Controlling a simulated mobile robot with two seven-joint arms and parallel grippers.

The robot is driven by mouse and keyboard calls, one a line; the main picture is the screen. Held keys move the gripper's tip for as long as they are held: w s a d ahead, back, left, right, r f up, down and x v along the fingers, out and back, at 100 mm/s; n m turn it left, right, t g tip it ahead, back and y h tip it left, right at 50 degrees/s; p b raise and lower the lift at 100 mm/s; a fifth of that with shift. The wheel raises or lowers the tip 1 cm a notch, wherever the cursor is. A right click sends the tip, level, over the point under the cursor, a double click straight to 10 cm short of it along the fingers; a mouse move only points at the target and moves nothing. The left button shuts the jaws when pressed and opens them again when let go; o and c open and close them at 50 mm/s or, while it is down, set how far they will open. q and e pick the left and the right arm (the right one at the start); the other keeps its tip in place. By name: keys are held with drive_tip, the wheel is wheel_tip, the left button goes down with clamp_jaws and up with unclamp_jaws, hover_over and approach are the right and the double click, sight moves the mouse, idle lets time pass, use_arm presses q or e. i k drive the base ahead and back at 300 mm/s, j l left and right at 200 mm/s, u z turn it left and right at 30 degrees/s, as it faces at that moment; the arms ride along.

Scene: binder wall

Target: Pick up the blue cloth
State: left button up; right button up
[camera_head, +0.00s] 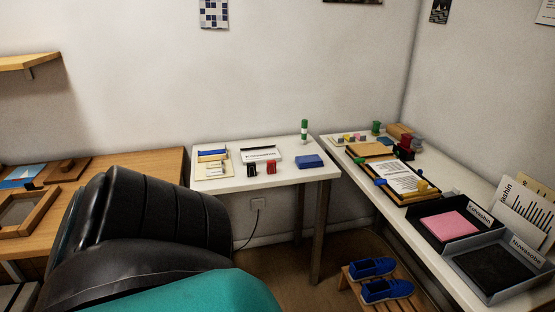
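A blue folded cloth-like block (310,161) lies flat near the front right of the small white table (262,180). It looks like the blue cloth, though it is too small to tell its fabric. Nothing touches it. Neither of my grippers shows in the head view. A large black and teal form, which may be my own arm, covers the lower left.
A green marker (304,130) stands behind the cloth. A red stamp (271,167) and a black one are to its left. Blue shoes (386,290) rest on a low wooden stool.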

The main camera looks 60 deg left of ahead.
sight(309, 161)
drive_tip(key=u, duration=1.9)
drive_tip(key=i+u, duration=0.2)
drive_tip(key=u, duration=0.25)
drive_tip(key=i+l+u, duration=0.15)
drive_tip(key=u, duration=0.25)
